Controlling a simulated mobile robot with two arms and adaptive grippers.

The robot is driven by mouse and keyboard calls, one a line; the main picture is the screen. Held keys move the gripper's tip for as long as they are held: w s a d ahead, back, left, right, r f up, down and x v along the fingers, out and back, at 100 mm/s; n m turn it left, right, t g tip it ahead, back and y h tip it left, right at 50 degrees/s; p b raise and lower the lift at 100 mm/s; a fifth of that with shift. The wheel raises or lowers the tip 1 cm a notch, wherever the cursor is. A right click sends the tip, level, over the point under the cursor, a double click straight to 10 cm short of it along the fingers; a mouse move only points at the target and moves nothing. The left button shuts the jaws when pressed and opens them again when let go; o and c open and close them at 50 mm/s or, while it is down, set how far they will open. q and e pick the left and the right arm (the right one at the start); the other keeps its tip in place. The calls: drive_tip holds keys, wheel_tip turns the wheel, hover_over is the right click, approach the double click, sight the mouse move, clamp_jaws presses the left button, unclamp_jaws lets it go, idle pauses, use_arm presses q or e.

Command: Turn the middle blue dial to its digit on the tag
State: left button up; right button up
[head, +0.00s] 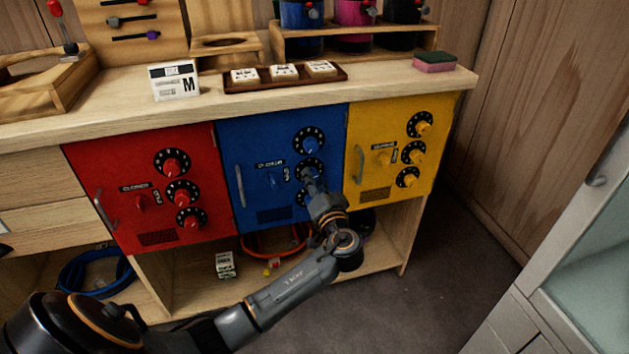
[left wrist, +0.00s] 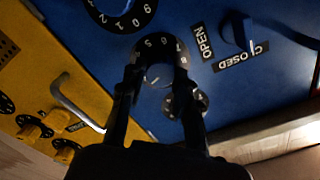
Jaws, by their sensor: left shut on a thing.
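The blue cabinet door (head: 237,140) carries a column of three blue dials with black numbered rings. The middle blue dial (head: 306,165) is partly covered by my left gripper (head: 309,182). In the left wrist view the dial's black ring (left wrist: 161,42) shows white digits including 5, 6 and 7. My left gripper (left wrist: 158,80) has its two fingers on either side of the knob and is shut on it. The knob's pointer is mostly hidden. The top blue dial (head: 310,144) is clear; the lower one is mostly hidden. My right gripper is out of view.
Red (head: 90,165) and yellow (head: 365,125) doors with similar dials flank the blue one. A vertical handle (head: 239,186) and an OPEN/CLOSED latch (head: 271,180) are on the blue door. White cards sit in a tray (head: 300,82) above; their digits are unreadable.

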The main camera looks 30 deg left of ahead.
use_arm(q)
drive_tip(key=o, duration=1.1)
drive_tip(key=shift+o, duration=0.2)
drive_tip(key=v, duration=1.2)
